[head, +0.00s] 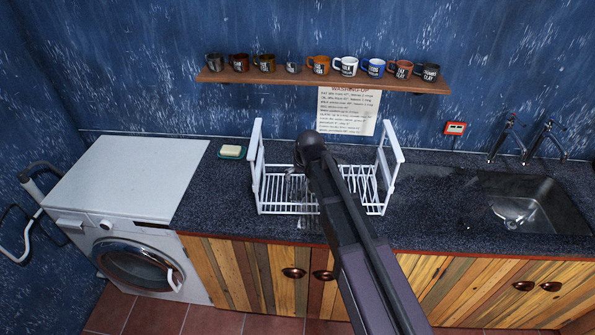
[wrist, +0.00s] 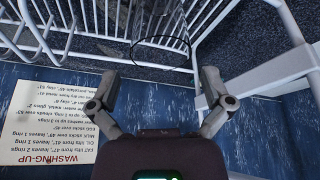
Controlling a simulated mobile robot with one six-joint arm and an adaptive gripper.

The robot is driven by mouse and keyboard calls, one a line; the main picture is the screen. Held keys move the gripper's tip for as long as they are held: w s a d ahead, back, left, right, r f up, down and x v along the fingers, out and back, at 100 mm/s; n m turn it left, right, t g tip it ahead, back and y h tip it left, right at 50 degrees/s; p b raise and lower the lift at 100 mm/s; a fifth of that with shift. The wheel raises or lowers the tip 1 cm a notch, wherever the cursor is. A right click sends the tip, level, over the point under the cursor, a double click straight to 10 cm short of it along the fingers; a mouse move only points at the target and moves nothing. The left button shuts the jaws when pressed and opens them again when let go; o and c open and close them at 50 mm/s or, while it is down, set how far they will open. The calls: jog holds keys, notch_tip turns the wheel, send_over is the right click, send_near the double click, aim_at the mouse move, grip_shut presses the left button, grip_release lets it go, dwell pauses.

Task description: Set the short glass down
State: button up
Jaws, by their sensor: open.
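A clear glass (wrist: 160,38), which looks like the short glass, shows in the wrist view as a thin dark rim just beyond my fingertips. It seems to be in the white dish rack (wrist: 60,38); I cannot tell exactly what it rests on. My gripper (wrist: 158,80) is open, with its two fingers spread wide on either side and nothing between them. In the head view the dish rack (head: 290,209) stands on the counter, and my arm crosses in front of it and hides its middle. My gripper is hidden there. Something small and greyish shows inside the rack's left part.
The dark speckled counter (head: 440,215) is clear between the rack and the sink (head: 535,210), which has something shiny in it. A soap dish (head: 232,152) is left of the rack. A shelf (head: 330,82) of several mugs hangs above. A washing machine (head: 140,260) stands left.

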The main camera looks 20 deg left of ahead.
jog(key=shift+p+v, duration=2.05)
jog(key=shift+v, duration=0.5)
jog(key=shift+d, duration=0.1)
jog(key=s+d+m+g+h, duration=0.1)
jog(key=s+d+m, duration=0.3)
jog(key=d, duration=1.6)
jog(key=s+d+f+m+g+h, duration=0.1)
jog(key=s+d+m, duration=0.3)
jog(key=d, duration=1.6)
jog(key=s+g+h, duration=0.1)
jog(key=s, duration=0.3)
jog(key=shift+s+f+g, duration=0.2)
jog(key=shift+s+g, duration=0.1)
jog(key=shift+a, duration=0.1)
